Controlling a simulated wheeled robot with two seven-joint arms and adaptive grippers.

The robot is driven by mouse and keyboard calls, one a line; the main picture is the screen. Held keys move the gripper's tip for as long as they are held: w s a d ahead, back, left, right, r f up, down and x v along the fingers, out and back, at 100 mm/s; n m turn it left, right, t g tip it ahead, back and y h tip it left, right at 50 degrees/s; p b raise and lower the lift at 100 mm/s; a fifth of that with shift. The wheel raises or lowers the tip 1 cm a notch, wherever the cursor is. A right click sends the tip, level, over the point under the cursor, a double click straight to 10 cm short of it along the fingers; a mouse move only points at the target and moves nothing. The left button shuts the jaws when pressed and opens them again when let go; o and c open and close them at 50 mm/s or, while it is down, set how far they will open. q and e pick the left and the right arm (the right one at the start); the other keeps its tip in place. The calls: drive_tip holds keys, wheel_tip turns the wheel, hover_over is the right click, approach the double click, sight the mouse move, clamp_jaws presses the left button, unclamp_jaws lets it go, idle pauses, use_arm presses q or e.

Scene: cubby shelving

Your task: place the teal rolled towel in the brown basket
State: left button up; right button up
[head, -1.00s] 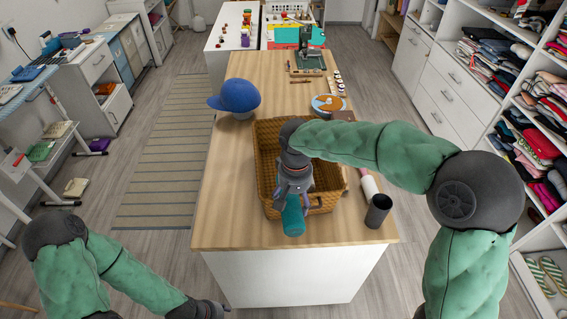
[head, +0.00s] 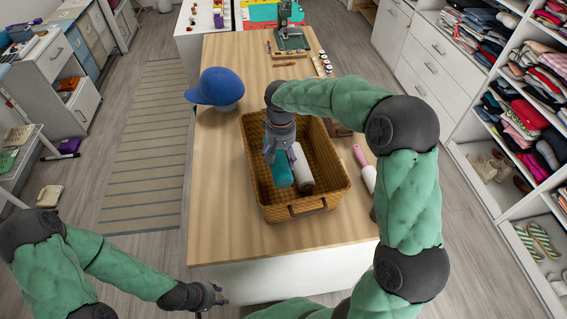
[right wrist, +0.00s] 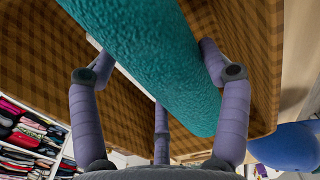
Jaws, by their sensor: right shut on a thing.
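The teal rolled towel (head: 282,174) is in my right gripper (head: 280,154), inside the opening of the brown basket (head: 335,190). In the right wrist view the towel (right wrist: 160,65) runs between the fingers, with the checked basket wall (right wrist: 255,50) behind it. I cannot tell whether the towel touches the basket floor. My left gripper (head: 218,297) is low at the left, away from the basket, and too small to judge.
A green sewing machine (head: 290,35) stands at the back. Table space left of the basket is clear.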

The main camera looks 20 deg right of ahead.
sight(284, 156)
drive_tip(key=shift+w+d+f+b, duration=0.2)
drive_tip(key=shift+w+d+f, duration=0.3)
drive_tip(key=shift+f, duration=0.85)
drive_tip(key=shift+w+d+f+b, duration=0.25)
drive_tip(key=shift+w+f, duration=0.3)
drive_tip(key=shift+f, duration=0.8)
drive_tip(key=shift+w+d+f+b, duration=0.2)
drive_tip(key=shift+w+d+f, duration=0.3)
drive_tip(key=shift+f, duration=0.85)
drive_tip(key=shift+a+f, duration=0.1)
drive_tip(key=shift+f, duration=0.35)
drive_tip(key=shift+f+b, duration=0.2)
drive_tip(key=shift+b, duration=0.1)
drive_tip(key=o, duration=1.2)
drive_tip(key=shift+r, duration=0.15)
